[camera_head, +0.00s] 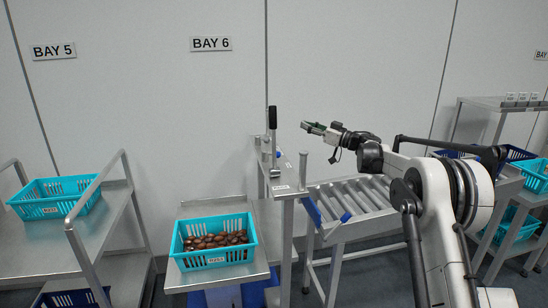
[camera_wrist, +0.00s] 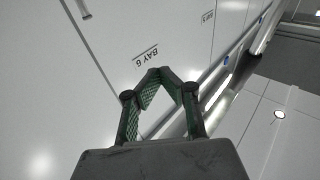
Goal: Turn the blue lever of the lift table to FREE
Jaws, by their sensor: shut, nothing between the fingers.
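The lift table (camera_head: 177,284) stands at lower centre in the head view, with a metal top and blue parts below. A turquoise crate (camera_head: 214,261) of brown dates sits on it. I cannot make out a lever that is clearly blue, nor a FREE mark. An upright lever with a black grip (camera_head: 272,118) stands on the narrow metal stand (camera_head: 284,177) beside the table. My gripper (camera_head: 304,126) is in the air to the right of that grip, apart from it, pointing left. In the wrist view my gripper (camera_wrist: 160,72) has its green-padded fingertips together, with nothing between them.
A roller conveyor (camera_head: 352,198) with a blue plate (camera_head: 311,211) at its near end lies below my arm. A cart (camera_head: 98,239) with a turquoise crate (camera_head: 56,210) is at left. Racks with crates are at right. The wall is behind; air around my gripper is clear.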

